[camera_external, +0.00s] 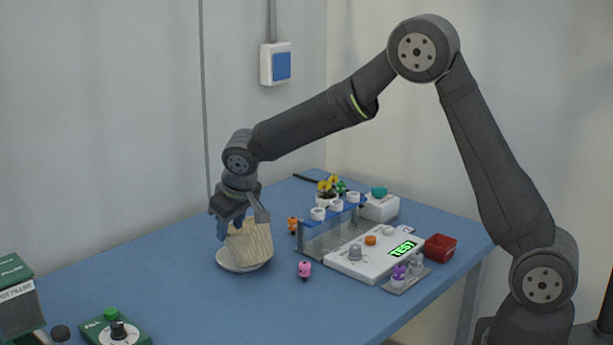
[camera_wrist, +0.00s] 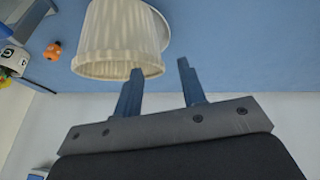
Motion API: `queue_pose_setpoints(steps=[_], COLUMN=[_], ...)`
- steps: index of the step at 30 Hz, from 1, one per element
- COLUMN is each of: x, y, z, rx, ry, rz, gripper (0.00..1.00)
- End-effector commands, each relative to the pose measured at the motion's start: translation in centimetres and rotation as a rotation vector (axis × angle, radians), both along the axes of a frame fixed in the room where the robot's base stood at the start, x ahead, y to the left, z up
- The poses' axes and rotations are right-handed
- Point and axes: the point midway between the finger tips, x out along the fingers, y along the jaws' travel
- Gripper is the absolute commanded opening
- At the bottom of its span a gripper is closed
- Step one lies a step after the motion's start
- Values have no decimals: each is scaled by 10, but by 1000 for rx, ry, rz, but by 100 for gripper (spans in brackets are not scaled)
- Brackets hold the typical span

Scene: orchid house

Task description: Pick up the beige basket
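The beige basket (camera_external: 252,243), ribbed and pale, stands on a white saucer (camera_external: 227,266) near the middle of the blue table and looks slightly tilted. In the wrist view the basket (camera_wrist: 118,35) fills the upper middle, with its rim toward my gripper. My gripper (camera_external: 235,222) is at the basket's upper left side in the external view. In the wrist view my gripper (camera_wrist: 160,64) is open. Its left finger overlaps the basket's rim and its right finger is just to the right of it. I cannot tell whether either finger touches the basket.
A pink figure (camera_external: 304,269) and an orange figure (camera_external: 293,225) are near the basket. A green device (camera_external: 115,332) is at front left. The table left of the basket is clear.

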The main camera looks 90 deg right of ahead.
Motion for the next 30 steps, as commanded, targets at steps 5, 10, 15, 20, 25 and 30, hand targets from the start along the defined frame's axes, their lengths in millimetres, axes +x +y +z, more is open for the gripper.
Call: queue_pose_setpoints(steps=[5, 10, 15, 20, 25, 30], x=[-1, 4, 5, 5, 4, 4], y=[-8, -16, -18, -18, -18, -18], z=[-21, -42, -45, -45, -45, -45], rx=[2, 0, -1, -1, 0, 0], ry=[3, 0, -1, -1, 0, 0], rz=[-2, 0, 0, 0, 0, 0], gripper=[37, 37, 37, 24, 0, 0])
